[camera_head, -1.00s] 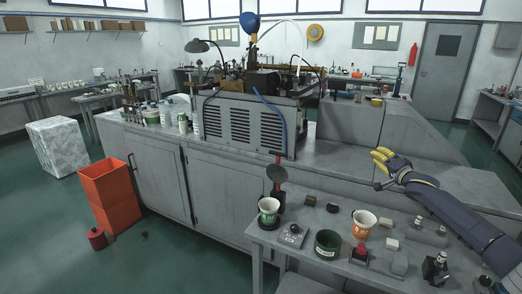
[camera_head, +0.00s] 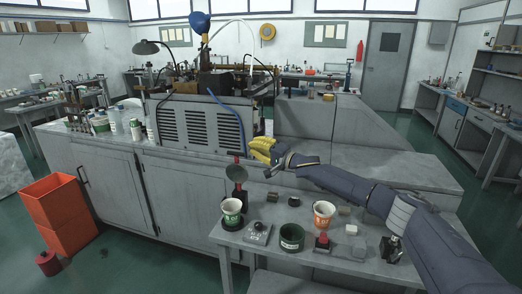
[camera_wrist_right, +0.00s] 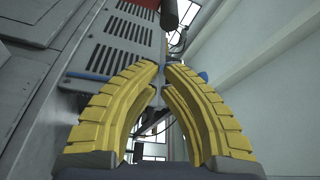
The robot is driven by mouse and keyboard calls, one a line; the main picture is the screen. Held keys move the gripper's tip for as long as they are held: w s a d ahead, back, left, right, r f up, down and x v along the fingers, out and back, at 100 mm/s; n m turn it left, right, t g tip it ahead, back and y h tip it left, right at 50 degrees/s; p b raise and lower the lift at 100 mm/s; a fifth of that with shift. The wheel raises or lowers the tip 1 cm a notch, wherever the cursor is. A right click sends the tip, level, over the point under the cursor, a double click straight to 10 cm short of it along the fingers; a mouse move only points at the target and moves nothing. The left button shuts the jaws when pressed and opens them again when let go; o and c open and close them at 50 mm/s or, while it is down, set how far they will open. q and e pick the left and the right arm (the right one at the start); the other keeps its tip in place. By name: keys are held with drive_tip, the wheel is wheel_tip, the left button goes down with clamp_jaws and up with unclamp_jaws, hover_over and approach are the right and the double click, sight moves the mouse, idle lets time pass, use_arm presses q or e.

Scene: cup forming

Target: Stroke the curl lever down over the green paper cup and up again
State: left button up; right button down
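The green paper cup (camera_head: 232,212), white with green print, stands upright at the left end of the front bench. My left gripper is out of view.
On the front bench stand a dark green container (camera_head: 292,237), an orange-printed cup (camera_head: 324,214), a red-topped block (camera_head: 322,241) and several small blocks. A grey vented machine (camera_head: 200,122) stands behind.

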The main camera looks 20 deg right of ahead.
drive_tip(key=shift+w+a+f, duration=0.15)
drive_tip(key=shift+a+f, duration=0.05)
drive_tip(key=shift+a, duration=0.95)
drive_tip(key=shift+w+a+f, duration=0.1)
drive_tip(key=shift+a+f, duration=0.05)
drive_tip(key=shift+a, duration=1)
